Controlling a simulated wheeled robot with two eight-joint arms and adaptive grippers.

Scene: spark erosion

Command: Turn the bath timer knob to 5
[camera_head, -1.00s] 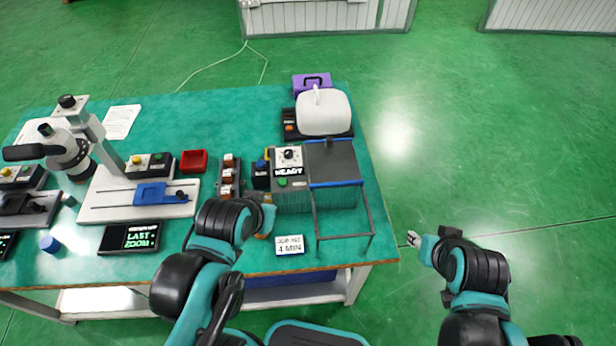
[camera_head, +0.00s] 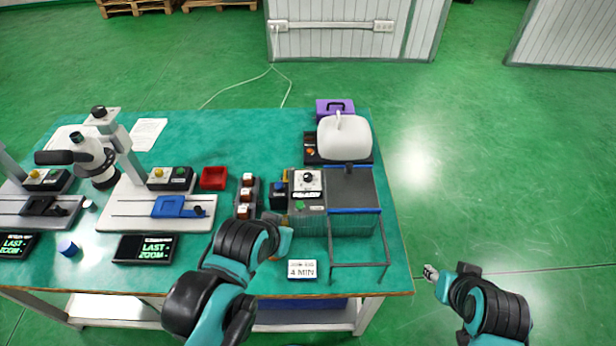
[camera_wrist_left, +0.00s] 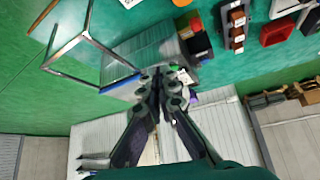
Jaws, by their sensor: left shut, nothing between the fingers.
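The bath timer knob (camera_head: 308,177) is black on a white dial, on top of a grey control box (camera_head: 312,222). A small READY display and a green button (camera_head: 300,205) sit in front of it. The knob's pointer setting is too small to read. A white sign (camera_head: 302,269) in front reads 4 MIN. My left gripper (camera_wrist_left: 165,84) is shut and empty in the left wrist view, over the control box area, covering the dial there. Contact with the knob cannot be told. My right gripper (camera_head: 430,272) hangs right of the table.
A bath with a blue-edged lid (camera_head: 352,211) and wire frame (camera_head: 358,265) adjoins the box. A white jug (camera_head: 344,137) stands behind it. Left are a blue-capped black block (camera_head: 278,194), a switch rack (camera_head: 246,196), a red tray (camera_head: 213,178) and microscope stands.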

